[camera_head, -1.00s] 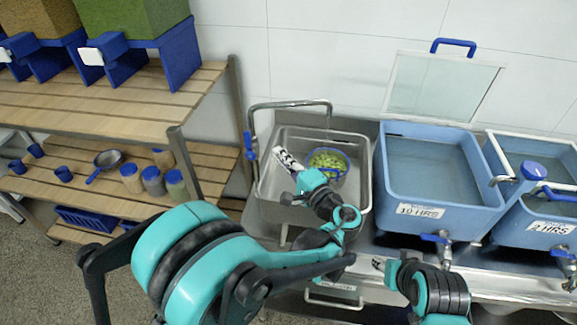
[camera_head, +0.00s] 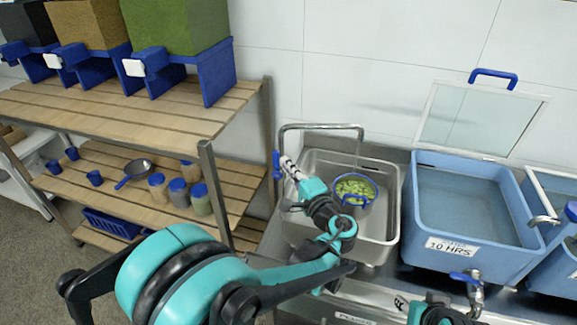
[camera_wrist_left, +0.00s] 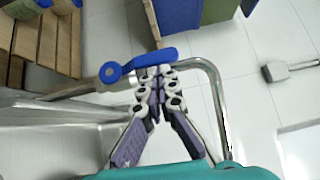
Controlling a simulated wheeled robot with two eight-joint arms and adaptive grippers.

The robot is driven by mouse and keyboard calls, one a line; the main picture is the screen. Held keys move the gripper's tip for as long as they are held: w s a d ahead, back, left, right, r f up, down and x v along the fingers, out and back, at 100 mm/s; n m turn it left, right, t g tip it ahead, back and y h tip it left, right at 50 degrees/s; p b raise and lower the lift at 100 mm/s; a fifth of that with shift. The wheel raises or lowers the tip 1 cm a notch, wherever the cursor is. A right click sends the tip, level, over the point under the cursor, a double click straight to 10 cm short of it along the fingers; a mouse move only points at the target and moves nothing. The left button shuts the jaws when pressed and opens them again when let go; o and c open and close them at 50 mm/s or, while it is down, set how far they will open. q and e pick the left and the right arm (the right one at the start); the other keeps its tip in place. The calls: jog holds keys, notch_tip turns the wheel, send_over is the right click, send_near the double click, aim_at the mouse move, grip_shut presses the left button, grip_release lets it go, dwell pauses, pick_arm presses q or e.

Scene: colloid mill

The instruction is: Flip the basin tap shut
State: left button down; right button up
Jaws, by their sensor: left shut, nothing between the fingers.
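The basin tap is a bent metal pipe (camera_head: 320,126) at the left back of the steel basin (camera_head: 378,250). Its blue lever (camera_head: 276,164) stands upright on the pipe's left leg in the head view. A faint line hangs under the spout; I cannot tell if it is water. My left gripper (camera_head: 285,162) is shut and empty, its tips right beside the lever. In the left wrist view the gripper tips (camera_wrist_left: 157,72) overlap the blue lever (camera_wrist_left: 140,64); contact is unclear. My right gripper (camera_head: 400,303) shows only partly at the bottom edge.
A blue-rimmed strainer of green beans (camera_head: 355,190) sits in the basin. A blue soaking tank (camera_head: 460,255) with an open lid (camera_head: 480,115) stands to the right. A wooden shelf (camera_head: 130,110) with jars is at left.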

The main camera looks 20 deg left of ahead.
pick_arm(q)
jog(key=shift+a+r+n+p, duration=0.2)
jog(key=shift+n+p, duration=0.1)
jog(key=shift+p, duration=0.2)
jog(key=shift+a+r+g+h+p, duration=0.1)
jog(key=shift+a+g+h+p, duration=0.05)
jog(key=shift+g+h+p, duration=0.15)
jog(key=a+f+n+g+h+p, duration=0.3)
jog(key=a+n+h+p, duration=0.3)
jog(key=a+h+p, duration=0.2)
jog(key=shift+w+a+f+n+g+h+p, duration=0.15)
jog(key=shift+a+f+n+g+h+p, duration=0.2)
jog(key=shift+a, duration=0.65)
dwell(0.6)
jog(key=shift+r, duration=0.1)
